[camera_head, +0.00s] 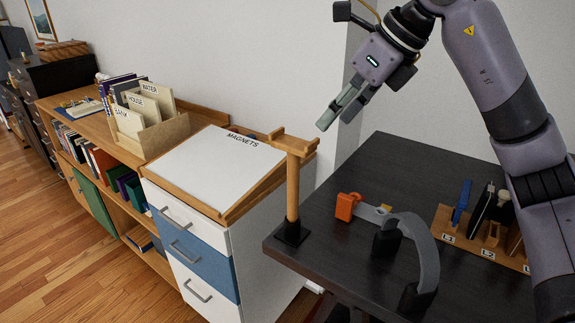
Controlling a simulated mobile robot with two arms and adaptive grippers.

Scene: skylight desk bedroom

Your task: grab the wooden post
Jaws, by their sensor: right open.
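The wooden post (292,188) stands upright in a black base (291,233) at the left corner of the dark table. A wooden crosspiece (291,144) sits at its top. My right gripper (335,117) is above the table, up and to the right of the post's top in the picture, apart from it. Its fingers point down and left, and nothing shows between them. My left gripper is not in view.
The dark table (340,200) also bears a grey curved piece with an orange block (346,206) and a wooden holder (480,240) with tools. A white slanted board labelled MAGNETS (205,165) tops a drawer cabinet (190,245) left of the post.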

